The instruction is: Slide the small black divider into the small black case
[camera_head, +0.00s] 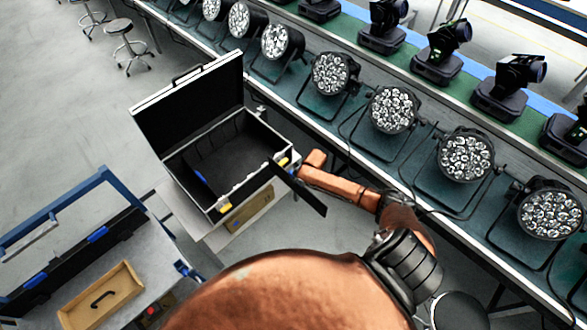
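The black case (171,121) stands open on a stand left of the middle, with silver edges and its lid tilted up at the back. Its inside (222,155) looks mostly empty, with a blue mark at its left. My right gripper (294,170) is at the case's right front corner. It appears shut on the thin black divider (301,193), which is tilted and slants down to the right. The divider is outside the case, overlapping its right corner in this view; whether they touch is unclear. The fingertips are mostly hidden. My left gripper is not in view.
A long bench with several par cans (331,73) and moving-head lights (436,52) runs along the right. A blue-framed cart (45,255) with a wooden tray (101,296) stands at lower left. Stools (126,45) stand at upper left. Open floor lies left of the case.

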